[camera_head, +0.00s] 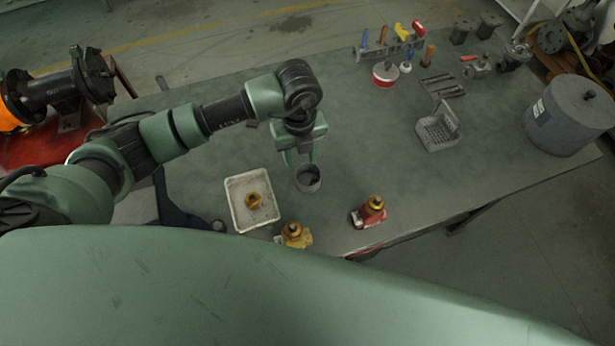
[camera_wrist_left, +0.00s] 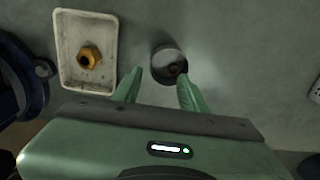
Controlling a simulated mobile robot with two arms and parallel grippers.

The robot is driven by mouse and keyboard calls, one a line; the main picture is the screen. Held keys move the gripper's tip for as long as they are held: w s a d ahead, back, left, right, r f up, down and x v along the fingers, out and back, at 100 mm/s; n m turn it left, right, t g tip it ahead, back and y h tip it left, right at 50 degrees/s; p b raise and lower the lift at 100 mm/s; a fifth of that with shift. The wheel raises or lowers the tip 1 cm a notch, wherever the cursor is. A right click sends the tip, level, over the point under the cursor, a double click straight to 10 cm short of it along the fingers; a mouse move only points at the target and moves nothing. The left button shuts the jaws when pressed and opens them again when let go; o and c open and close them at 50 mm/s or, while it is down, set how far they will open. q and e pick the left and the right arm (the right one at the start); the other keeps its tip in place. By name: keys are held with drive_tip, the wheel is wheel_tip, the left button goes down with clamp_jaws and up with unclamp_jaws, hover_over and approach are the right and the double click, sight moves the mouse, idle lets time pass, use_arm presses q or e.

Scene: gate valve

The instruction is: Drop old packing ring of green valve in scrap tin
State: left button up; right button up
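A small grey round tin (camera_head: 307,184) stands on the bench, and it also shows in the left wrist view (camera_wrist_left: 158,68). Something dark, partly round, lies inside it; I cannot tell for sure that it is a packing ring. My left gripper (camera_head: 299,160) points down just above and behind the tin. In the left wrist view its two fingers (camera_wrist_left: 160,90) are apart with nothing between them. A yellow valve (camera_head: 294,236) and a red valve (camera_head: 371,211) stand at the front edge. I see no green valve. My right gripper is out of view.
A white tray (camera_head: 236,187) left of the tin holds a brass part (camera_head: 254,200). A tool rack (camera_head: 390,48), a red-white can (camera_head: 385,75), a grey metal holder (camera_head: 436,130) and a large grey drum (camera_head: 569,115) stand farther off. The bench's middle is clear.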

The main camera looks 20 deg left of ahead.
use_arm(q)
wheel_tip(320, 180, up, 8)
drive_tip(key=b, duration=0.2)
drive_tip(key=shift+f, duration=0.1)
idle(0.5)
